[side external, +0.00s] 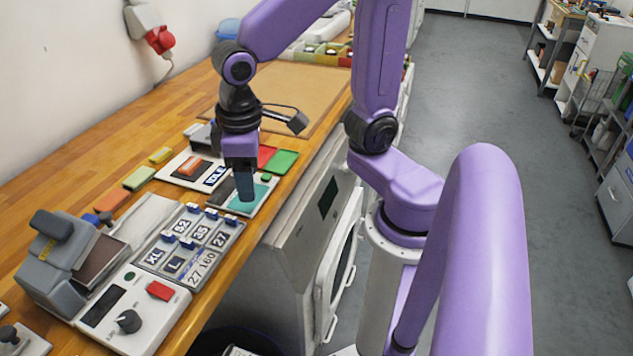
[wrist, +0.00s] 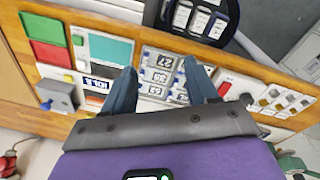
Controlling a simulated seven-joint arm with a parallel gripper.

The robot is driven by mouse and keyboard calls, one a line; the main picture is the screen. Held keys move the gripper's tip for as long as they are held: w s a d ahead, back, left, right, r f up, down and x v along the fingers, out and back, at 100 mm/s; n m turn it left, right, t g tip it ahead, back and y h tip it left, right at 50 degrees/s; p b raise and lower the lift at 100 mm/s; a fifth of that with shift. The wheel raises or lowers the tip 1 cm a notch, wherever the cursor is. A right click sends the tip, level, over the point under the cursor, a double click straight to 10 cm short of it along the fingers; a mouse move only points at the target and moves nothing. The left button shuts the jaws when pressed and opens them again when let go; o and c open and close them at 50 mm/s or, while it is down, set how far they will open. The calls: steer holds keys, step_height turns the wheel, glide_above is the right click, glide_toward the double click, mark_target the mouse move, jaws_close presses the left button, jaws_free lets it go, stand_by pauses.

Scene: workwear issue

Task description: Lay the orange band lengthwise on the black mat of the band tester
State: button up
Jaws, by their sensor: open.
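The band tester (side external: 170,173) is a white plate with an "IDLE" display, left of my gripper in the side view. An orange band (side external: 190,164) appears to lie on its black mat (side external: 185,173), roughly along it. In the wrist view the orange band (wrist: 97,101) is small, beside the "IDLE" display and partly hidden near my left finger. My gripper (side external: 245,197) points down over a white plate with a teal pad (side external: 262,193). In the wrist view its fingers (wrist: 160,67) are apart with nothing between them.
Orange, green and yellow blocks (side external: 140,178) lie left of the tester. Red and green pads (side external: 282,161) lie behind the teal pad. A tray of size tags (side external: 190,240), a grey press (side external: 65,265) and a control box (side external: 130,310) stand nearer. The bench edge is close on the right.

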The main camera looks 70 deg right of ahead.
steer(key=s+d+f+n+y, duration=0.1)
steer(key=s+d+n, duration=0.2)
steer(key=s+n, duration=0.4)
steer(key=s, duration=0.4)
steer(key=shift+s+d+f+g, duration=0.15)
steer(key=shift+d+f+g, duration=0.05)
steer(key=shift+f+g, duration=0.1)
